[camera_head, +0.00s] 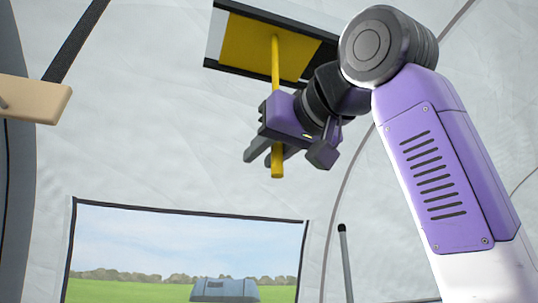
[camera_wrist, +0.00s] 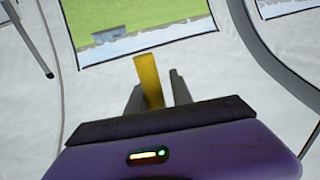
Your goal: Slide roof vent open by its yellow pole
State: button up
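The roof vent is a yellow panel (camera_head: 250,45) between dark rails in the tent ceiling, at the top of the head view. A dark strip shows at its right end and a pale strip at its left end. The yellow pole (camera_head: 276,65) hangs down from the panel; its lower end also shows in the wrist view (camera_wrist: 149,80). My gripper (camera_head: 268,156) is at the lower part of the pole. In the wrist view its two fingers (camera_wrist: 156,92) stand apart on either side of the pole, with a gap visible on the right side. Its body hides part of the pole.
A beige board (camera_head: 35,98) with a dark strap hangs at the left. A window (camera_head: 185,240) with a grey box-like object (camera_head: 225,290) in it lies below. A dark-tipped pole (camera_head: 345,260) stands right of the window. Space left of the gripper looks free.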

jog(key=shift+o, duration=1)
jog(key=shift+a, duration=0.1)
jog(key=b+v, duration=0.2)
jog(key=v, duration=0.6)
jog(key=shift+w+b, duration=0.1)
jog(key=shift+b, duration=0.25)
